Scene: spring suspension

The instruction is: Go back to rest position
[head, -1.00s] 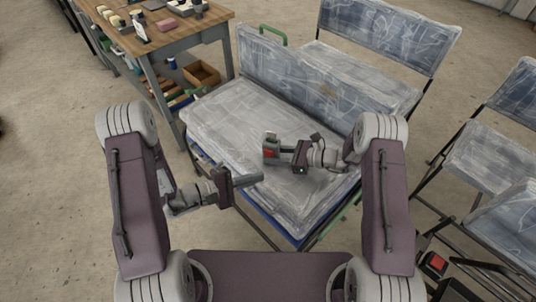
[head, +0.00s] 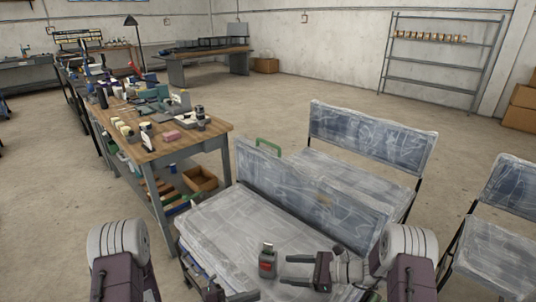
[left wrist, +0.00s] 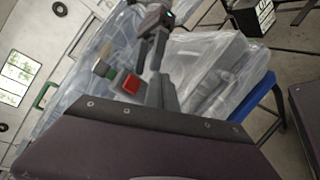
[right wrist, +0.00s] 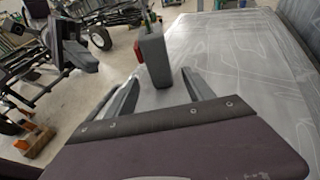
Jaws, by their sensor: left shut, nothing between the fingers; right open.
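A small grey block with a red face (head: 267,263) stands upright on the plastic-wrapped seat (head: 215,228). It also shows in the left wrist view (left wrist: 130,86) and the right wrist view (right wrist: 152,58). My right gripper (head: 287,271) is open. Its fingers point at the block, which stands just beyond them with a gap in the head view. My left gripper (head: 243,296) is low at the bottom edge, partly cut off, and holds nothing. In the left wrist view its fingers (left wrist: 160,88) are together.
A wooden workbench (head: 215,126) with tools and small parts stands at the left. Wrapped chairs (head: 370,137) stand behind and to the right (head: 495,255). A wrapped panel (head: 310,200) rises behind the block. Open floor lies beyond.

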